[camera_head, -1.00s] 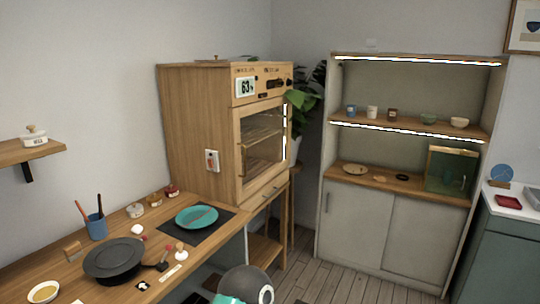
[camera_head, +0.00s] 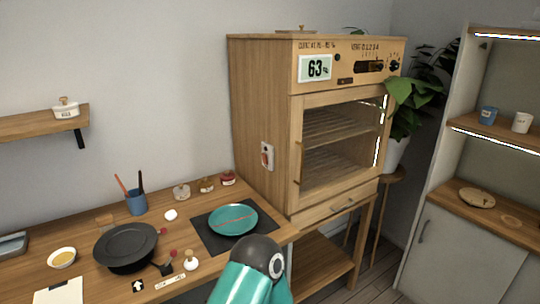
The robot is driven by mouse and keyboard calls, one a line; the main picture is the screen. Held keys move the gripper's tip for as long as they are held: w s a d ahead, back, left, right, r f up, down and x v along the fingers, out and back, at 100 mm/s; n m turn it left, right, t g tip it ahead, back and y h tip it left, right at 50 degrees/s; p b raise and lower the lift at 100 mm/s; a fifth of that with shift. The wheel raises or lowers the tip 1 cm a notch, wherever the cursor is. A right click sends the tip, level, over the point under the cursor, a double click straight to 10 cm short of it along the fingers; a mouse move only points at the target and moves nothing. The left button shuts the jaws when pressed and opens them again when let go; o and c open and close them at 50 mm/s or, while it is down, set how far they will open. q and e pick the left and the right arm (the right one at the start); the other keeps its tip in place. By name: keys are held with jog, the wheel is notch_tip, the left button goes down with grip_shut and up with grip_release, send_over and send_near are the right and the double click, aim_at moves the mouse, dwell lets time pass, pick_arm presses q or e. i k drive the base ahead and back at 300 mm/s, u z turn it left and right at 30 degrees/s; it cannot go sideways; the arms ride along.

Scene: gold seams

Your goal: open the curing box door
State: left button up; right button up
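The curing box (camera_head: 262,110) is a wooden cabinet with a panel reading 63, standing at the far end of the worktop. Its glass door (camera_head: 340,145) is shut, and wire shelves show behind the glass. A brass vertical handle (camera_head: 299,162) is on the door's left side. A part of my own arm, dark grey and teal, shows at the bottom centre, in front of the worktop and well short of the door. No gripper fingers are in view.
The worktop (camera_head: 200,277) holds a teal plate (camera_head: 233,219) on a dark mat, a black lidded pan (camera_head: 126,246), a blue cup of tools (camera_head: 136,202) and small jars. A plant (camera_head: 412,95) stands right of the box. A shelf cabinet (camera_head: 440,245) is at the right.

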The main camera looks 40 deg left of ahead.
aim_at(296, 103)
jog(key=u, duration=0.55)
jog(key=i, duration=1.1)
jog(key=u, duration=0.75)
jog(key=k, duration=0.65)
jog(key=u, duration=0.15)
jog(key=i, duration=0.75)
jog(key=z, duration=0.1)
